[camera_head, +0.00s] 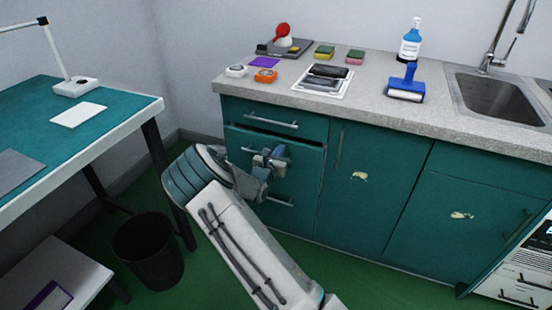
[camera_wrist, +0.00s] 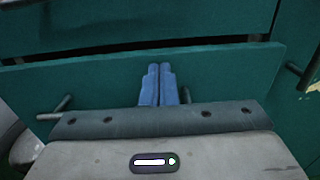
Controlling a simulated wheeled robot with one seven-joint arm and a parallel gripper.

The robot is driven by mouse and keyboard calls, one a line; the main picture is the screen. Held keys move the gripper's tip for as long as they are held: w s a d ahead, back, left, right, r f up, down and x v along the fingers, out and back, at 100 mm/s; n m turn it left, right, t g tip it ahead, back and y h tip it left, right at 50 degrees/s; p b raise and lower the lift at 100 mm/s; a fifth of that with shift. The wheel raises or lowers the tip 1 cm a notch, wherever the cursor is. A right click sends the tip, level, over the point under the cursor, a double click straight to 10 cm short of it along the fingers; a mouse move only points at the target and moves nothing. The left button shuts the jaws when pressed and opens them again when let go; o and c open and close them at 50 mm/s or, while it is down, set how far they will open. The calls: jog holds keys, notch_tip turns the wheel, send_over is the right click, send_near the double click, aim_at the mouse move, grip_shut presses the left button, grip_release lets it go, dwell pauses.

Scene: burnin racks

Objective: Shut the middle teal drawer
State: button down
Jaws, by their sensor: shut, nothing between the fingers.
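The middle teal drawer (camera_head: 310,157) is in the left column of the cabinet, under the top drawer (camera_head: 235,108). It stands slightly out, with a dark gap along its upper edge. In the wrist view its front (camera_wrist: 100,82) fills the middle of the picture, and part of its bar handle (camera_wrist: 63,104) shows at left; the rest is hidden by my gripper. My gripper (camera_head: 279,153) is in front of this drawer. Its blue fingers (camera_wrist: 160,68) are shut together, empty, and point at the drawer front. I cannot tell whether they touch it.
The counter (camera_head: 370,105) above holds sponges, a tray, a spray bottle (camera_head: 410,42) and a sink (camera_head: 497,98). A cupboard door (camera_head: 370,185) is to the right. A teal-topped desk (camera_head: 110,100) and black bin (camera_head: 148,250) stand at left.

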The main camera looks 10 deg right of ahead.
aim_at(285, 140)
jog(key=shift+w+d, duration=0.1)
jog(key=shift+w, duration=0.1)
jog(key=x, duration=0.4)
jog(key=shift+d+b, duration=0.1)
jog(key=shift+b, duration=0.2)
jog(key=shift+w+r, duration=0.1)
jog(key=shift+r, duration=0.2)
